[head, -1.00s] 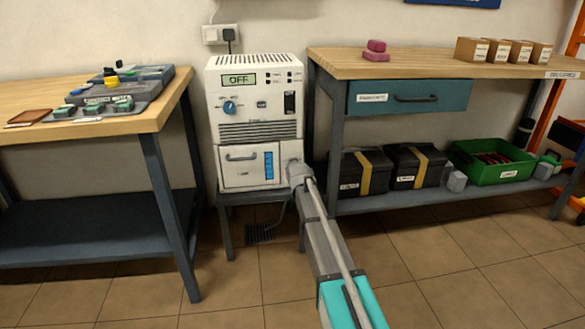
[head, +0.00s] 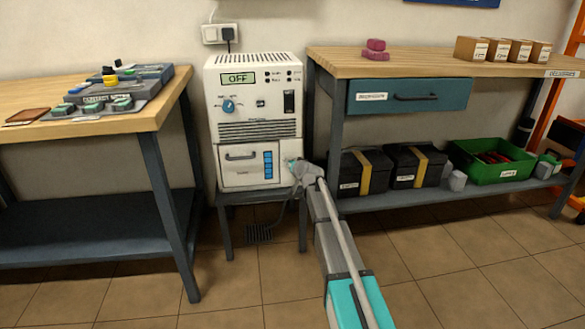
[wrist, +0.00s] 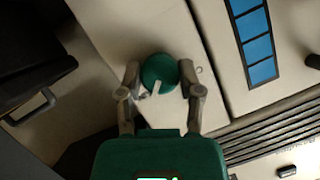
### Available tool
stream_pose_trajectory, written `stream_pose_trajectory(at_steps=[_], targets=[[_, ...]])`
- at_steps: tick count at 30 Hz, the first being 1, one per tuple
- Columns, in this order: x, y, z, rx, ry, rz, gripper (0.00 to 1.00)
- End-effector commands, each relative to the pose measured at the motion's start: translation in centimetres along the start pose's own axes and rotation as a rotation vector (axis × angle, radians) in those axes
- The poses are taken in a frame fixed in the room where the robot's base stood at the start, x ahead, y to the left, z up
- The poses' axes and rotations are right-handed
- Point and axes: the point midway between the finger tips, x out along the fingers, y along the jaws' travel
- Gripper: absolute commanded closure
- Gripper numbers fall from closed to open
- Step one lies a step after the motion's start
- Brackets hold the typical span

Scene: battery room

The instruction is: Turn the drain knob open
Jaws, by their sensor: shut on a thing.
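The drain knob (wrist: 159,70) is a round green knob with a light pointer, on a pale face of the white machine. In the wrist view my gripper (wrist: 160,74) has a finger on each side of it and is shut on it. In the head view my gripper (head: 297,169) is at the machine's lower right corner, with a small teal bit of the knob showing. The white machine (head: 255,132) stands on a low stand, its display reading OFF. The pointer slants down and left in the wrist view.
A workbench (head: 160,118) with several small parts stands left. A bench (head: 335,62) with a blue drawer stands right, close to my arm; black boxes and a green crate (head: 505,172) sit on its lower shelf. A floor grate (head: 258,234) lies below the machine.

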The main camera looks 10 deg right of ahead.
Motion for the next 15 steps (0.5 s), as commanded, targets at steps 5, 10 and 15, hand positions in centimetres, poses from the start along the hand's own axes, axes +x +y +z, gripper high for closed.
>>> stream_pose_trajectory(at_steps=[5, 10, 15], targets=[[0.08, 0.04, -0.04, 0.025, 0.000, -0.010, 1.00], [0.08, 0.02, -0.06, 0.030, 0.000, -0.012, 1.00], [0.08, 0.01, -0.06, 0.030, 0.000, -0.012, 1.00]])
